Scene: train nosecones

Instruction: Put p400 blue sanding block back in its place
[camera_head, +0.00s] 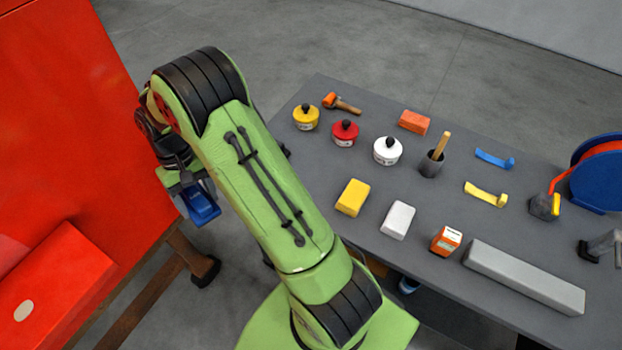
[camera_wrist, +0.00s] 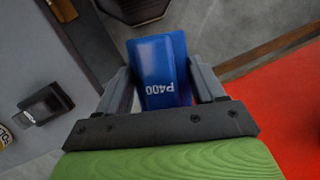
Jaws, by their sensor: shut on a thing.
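The blue sanding block (camera_wrist: 160,70) is marked P400 and sits between the two fingers of my gripper (camera_wrist: 163,85) in the wrist view. My gripper is shut on it. In the head view the blue block (camera_head: 200,205) hangs below my wrist, left of the table and beside the red panel, held in the air. My gripper's fingers are mostly hidden by my arm there. A yellow block (camera_head: 352,197), a white block (camera_head: 397,220) and an orange block (camera_head: 414,122) lie on the grey table (camera_head: 330,135).
Several pots with black knobs, including a red one (camera_head: 345,133), stand at the table's back left. A long grey bar (camera_head: 523,277) and a small orange box (camera_head: 446,240) lie near the front edge. A blue hose reel (camera_head: 598,175) is at right. The red panel (camera_head: 70,120) borders my arm.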

